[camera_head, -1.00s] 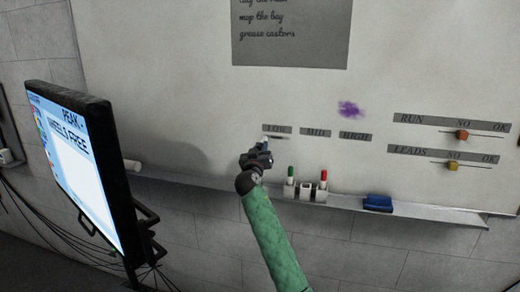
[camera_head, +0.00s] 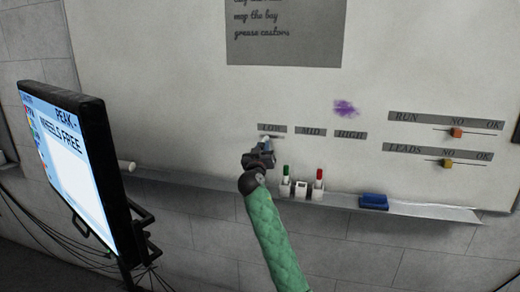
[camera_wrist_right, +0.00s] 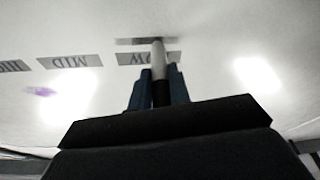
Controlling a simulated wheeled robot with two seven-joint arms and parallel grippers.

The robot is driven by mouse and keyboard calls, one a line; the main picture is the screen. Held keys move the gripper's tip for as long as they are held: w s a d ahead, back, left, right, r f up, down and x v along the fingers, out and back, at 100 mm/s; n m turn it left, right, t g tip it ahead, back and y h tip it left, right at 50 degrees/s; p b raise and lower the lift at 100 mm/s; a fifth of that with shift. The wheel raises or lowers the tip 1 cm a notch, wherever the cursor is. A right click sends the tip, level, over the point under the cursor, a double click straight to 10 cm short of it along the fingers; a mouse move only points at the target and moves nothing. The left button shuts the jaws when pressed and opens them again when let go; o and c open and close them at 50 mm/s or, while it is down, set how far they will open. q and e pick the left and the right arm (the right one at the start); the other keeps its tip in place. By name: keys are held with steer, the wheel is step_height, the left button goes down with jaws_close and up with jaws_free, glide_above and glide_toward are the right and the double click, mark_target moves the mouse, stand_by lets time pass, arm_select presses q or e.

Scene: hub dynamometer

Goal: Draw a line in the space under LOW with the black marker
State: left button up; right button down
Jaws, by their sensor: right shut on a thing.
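The whiteboard (camera_head: 180,90) carries the grey labels LOW (camera_head: 272,128), MID (camera_head: 311,131) and HIGH (camera_head: 350,135) in a row. A short dark line lies just under LOW; the upside-down right wrist view shows it as a dark streak (camera_wrist_right: 132,41) beyond the LOW label (camera_wrist_right: 135,59). My right gripper (camera_head: 264,146) is at the board just below LOW. Its blue fingers (camera_wrist_right: 158,90) are shut on the marker (camera_wrist_right: 159,62), which has a pale barrel and a black part between the fingers. Its tip reaches the streak; exact contact is hard to tell. My left gripper is not in view.
A tray ledge (camera_head: 430,209) under the board holds a green marker (camera_head: 286,171), a red marker (camera_head: 319,175) and a blue eraser (camera_head: 373,201). A purple smudge (camera_head: 345,108) is above HIGH. A monitor (camera_head: 68,165) stands at left. RUN and LEADS sliders are at right.

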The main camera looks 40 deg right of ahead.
steer(key=shift+s+d, duration=0.15)
steer(key=shift+s+d, duration=0.4)
steer(key=shift+s, duration=0.15)
stand_by(0.5)
steer(key=shift+s+d, duration=0.45)
steer(key=shift+s+d+b, duration=0.3)
steer(key=shift+s+d, duration=0.15)
steer(key=shift+s, duration=0.1)
steer(key=shift+s, duration=0.1)
steer(key=shift+s+d, duration=0.4)
